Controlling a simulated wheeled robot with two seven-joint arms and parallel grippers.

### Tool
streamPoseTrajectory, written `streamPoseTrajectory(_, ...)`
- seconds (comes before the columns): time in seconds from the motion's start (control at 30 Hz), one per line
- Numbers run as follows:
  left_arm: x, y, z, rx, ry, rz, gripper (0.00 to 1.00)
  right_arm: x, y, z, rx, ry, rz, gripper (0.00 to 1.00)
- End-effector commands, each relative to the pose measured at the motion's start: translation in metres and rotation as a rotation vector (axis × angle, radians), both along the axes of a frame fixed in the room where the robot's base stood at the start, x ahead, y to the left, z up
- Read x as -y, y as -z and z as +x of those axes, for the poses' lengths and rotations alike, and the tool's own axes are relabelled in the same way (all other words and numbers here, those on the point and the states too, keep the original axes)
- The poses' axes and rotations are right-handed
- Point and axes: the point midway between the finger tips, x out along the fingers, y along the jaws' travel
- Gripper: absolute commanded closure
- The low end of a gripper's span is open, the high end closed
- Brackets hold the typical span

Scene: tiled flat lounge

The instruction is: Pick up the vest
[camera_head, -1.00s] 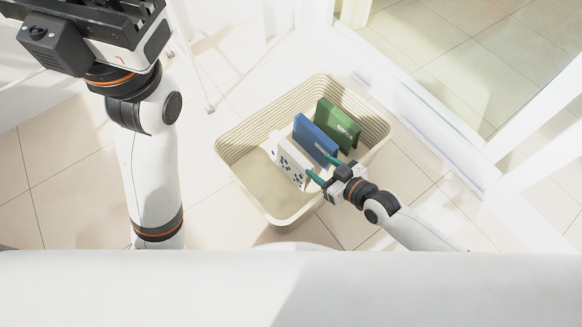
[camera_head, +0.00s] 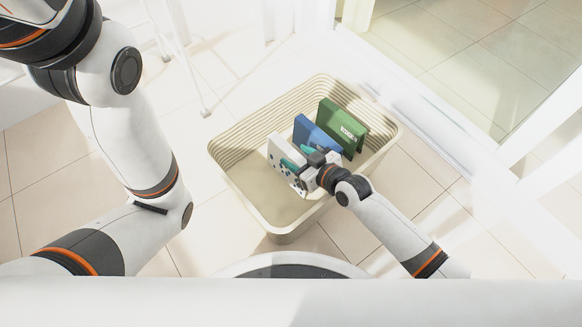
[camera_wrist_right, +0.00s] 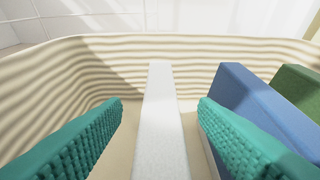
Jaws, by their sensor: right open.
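A beige ribbed basket (camera_head: 240,195) stands on the floor and holds a white box-like item with dark dots (camera_head: 277,148), a blue one (camera_head: 312,133) and a green one (camera_head: 341,125), all upright in a row. Nothing looks plainly like a vest; I cannot tell which item is meant. My right gripper (camera_head: 294,156) is open inside the basket at the white item. In the right wrist view, the white item's thin top edge (camera_wrist_right: 160,110) stands between the two teal fingers, with gaps on both sides. The left arm shows at the left; its gripper is out of view.
In the right wrist view the blue item (camera_wrist_right: 262,110) is close beside the right-hand finger, with the green item (camera_wrist_right: 297,92) beyond. The basket's left part is empty. A thin-legged white stand (camera_head: 190,60) is behind, and a glazed door frame (camera_head: 430,110) at the right.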

Motion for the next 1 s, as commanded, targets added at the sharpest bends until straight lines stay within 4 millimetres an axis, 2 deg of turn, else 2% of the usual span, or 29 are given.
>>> streamPoseTrajectory(0.03,0.0,0.0109,0.0006,-0.002,0.0,0.0,0.55,-0.0047,0.0062,0.0061,0.003,0.001,0.002,0.46)
streamPoseTrajectory(0.1,-0.0001,0.0144,0.0009,-0.003,0.0,0.0,0.55,-0.0081,0.0075,0.0105,0.002,0.001,0.001,0.46)
streamPoseTrajectory(0.43,0.0,0.0145,0.0009,-0.003,0.0,0.0,0.55,-0.0112,0.0059,0.0134,0.0,0.0,0.0,0.46)
streamPoseTrajectory(0.77,0.0002,0.0145,0.0008,-0.002,0.001,0.0,0.55,-0.0109,0.0062,0.0132,0.0,0.0,0.0,1.0)
streamPoseTrajectory(1.0,0.0002,0.0145,0.0009,-0.002,0.001,0.001,0.55,-0.011,0.0058,0.0134,0.001,0.0,0.001,1.0)
